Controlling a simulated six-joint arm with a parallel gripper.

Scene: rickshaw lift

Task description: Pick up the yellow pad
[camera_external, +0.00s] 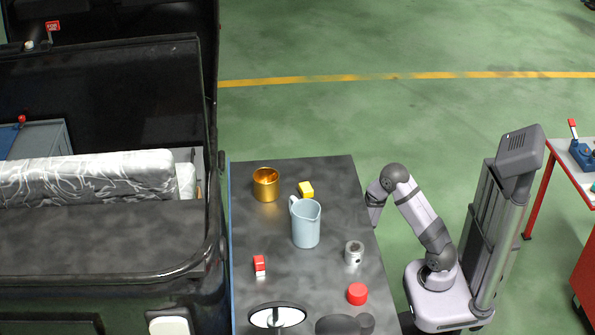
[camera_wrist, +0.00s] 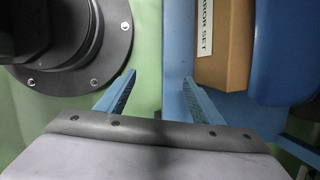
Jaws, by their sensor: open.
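The yellow pad (camera_external: 306,189) is a small yellow block lying near the far end of the dark table (camera_external: 325,172), between a gold cup and a light blue jug. My gripper (camera_external: 373,214) is at the table's right edge, to the right of the pad and apart from it; its fingers are hard to make out there. In the wrist view my gripper (camera_wrist: 158,80) shows two blue fingers spread apart with nothing between them. The pad does not show in the wrist view.
The gold cup (camera_external: 265,185) and light blue jug (camera_external: 306,225) stand close to the pad. A grey cylinder (camera_external: 354,253), red cap (camera_external: 357,294) and red-white box (camera_external: 259,266) are nearer the front. The wrist view shows a brown labelled box (camera_wrist: 222,45).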

